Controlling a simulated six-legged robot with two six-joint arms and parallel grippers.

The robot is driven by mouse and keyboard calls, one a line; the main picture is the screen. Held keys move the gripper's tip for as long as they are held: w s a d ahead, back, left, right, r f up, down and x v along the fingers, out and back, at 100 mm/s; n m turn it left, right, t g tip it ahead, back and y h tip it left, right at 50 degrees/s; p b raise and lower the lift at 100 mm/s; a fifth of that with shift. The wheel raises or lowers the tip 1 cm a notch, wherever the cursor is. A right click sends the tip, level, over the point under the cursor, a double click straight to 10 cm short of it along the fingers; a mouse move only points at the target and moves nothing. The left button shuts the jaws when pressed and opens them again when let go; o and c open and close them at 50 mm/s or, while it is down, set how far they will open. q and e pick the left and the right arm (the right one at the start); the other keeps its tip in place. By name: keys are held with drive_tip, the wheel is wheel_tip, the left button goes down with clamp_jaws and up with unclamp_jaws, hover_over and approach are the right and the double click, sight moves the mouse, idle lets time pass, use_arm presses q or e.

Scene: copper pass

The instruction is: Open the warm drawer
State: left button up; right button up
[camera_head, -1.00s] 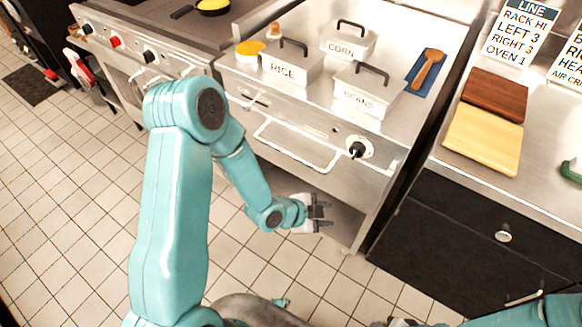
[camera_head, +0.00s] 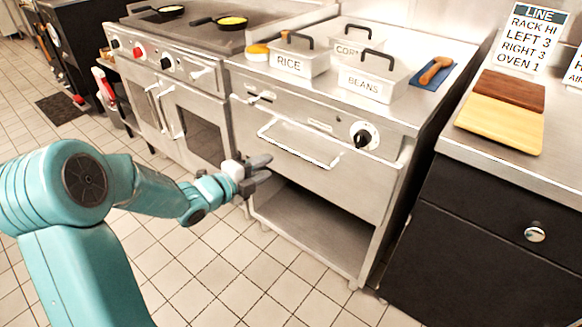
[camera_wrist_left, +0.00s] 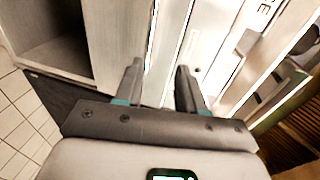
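The warm drawer (camera_head: 310,166) is the steel front below the counter with the lidded pans, and it looks shut. Its bar handle (camera_head: 298,150) runs across the upper part of the front, with a black knob (camera_head: 362,137) to its right. My left gripper (camera_head: 262,168) is in front of the unit's left side, left of and a little below the handle, apart from it. In the left wrist view the two fingers of the left gripper (camera_wrist_left: 158,85) stand apart with nothing between them, facing the steel front. My right gripper is not in view.
An open shelf (camera_head: 310,225) lies under the drawer. Pans labelled rice (camera_head: 290,62) and beans (camera_head: 365,84) sit on top. A black cabinet (camera_head: 480,245) stands at the right, a range (camera_head: 185,110) at the left. The tiled floor in front is clear.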

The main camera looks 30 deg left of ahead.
sight(291, 151)
use_arm(q)
drive_tip(key=shift+y, duration=0.4)
drive_tip(key=a+b+x, duration=0.1)
drive_tip(key=x, duration=0.4)
drive_tip(key=a+f+x, duration=0.1)
drive_tip(key=x, duration=0.4)
drive_tip(key=b+x, duration=0.1)
drive_tip(key=x, duration=0.4)
drive_tip(key=shift+w+a+f+b, duration=0.15)
drive_tip(key=shift+a+f+b, duration=0.15)
drive_tip(key=shift+a+f, duration=0.15)
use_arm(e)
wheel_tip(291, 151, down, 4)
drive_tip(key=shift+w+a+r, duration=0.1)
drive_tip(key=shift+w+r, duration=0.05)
use_arm(q)
drive_tip(key=shift+d, duration=0.1)
clamp_jaws()
